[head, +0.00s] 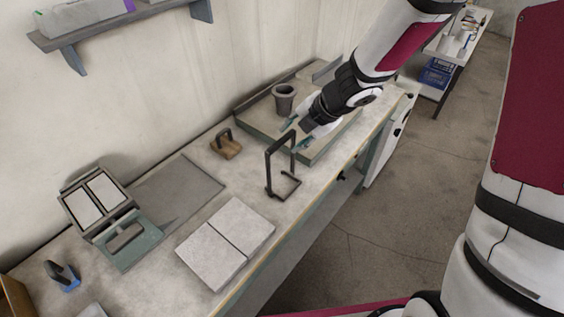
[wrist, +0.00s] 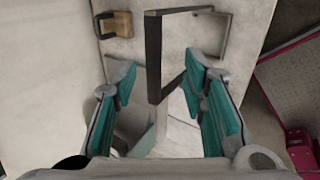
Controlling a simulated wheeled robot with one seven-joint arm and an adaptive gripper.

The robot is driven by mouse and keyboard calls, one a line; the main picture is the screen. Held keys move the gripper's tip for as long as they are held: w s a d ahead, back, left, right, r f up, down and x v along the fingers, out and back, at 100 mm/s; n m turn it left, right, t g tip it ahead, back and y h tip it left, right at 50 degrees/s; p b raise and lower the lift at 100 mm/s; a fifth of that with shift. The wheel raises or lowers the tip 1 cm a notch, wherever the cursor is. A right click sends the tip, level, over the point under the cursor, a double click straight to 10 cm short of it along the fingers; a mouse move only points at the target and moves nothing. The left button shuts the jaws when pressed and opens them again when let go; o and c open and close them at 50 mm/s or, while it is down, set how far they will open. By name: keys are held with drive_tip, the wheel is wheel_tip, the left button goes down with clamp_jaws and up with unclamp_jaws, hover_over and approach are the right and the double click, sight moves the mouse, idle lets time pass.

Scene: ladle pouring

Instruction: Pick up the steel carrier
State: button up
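The steel carrier (head: 268,172), a dark upright frame with a squared base loop, stands on the workbench near its front edge in the head view. It also shows in the wrist view (wrist: 153,55), where its dark bars reach in between my fingers. My gripper (head: 295,133) is just beyond the carrier, towards the tray. In the wrist view my gripper (wrist: 158,82) is open, with its teal fingers wide apart, one on each side of the carrier's bar. No contact shows, and I cannot tell how deep the bar is between the fingers.
A dark crucible (head: 284,103) stands in a shallow tray (head: 313,154) beside my arm. A wooden block with a dark handle (head: 226,149) is left of the carrier. Two grey slabs (head: 211,251), a two-panel mould (head: 84,207) and a green handled plate (head: 145,254) lie further left.

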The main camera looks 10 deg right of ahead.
sight(283, 141)
drive_tip(key=x, duration=0.2)
drive_tip(key=a+b+x, duration=0.1)
drive_tip(key=x, duration=0.1)
drive_tip(key=shift+w+r, duration=0.1)
drive_tip(key=shift+w+a+f, duration=0.2)
drive_tip(key=shift+a+f, duration=0.1)
drive_tip(key=shift+f, duration=0.2)
clamp_jaws()
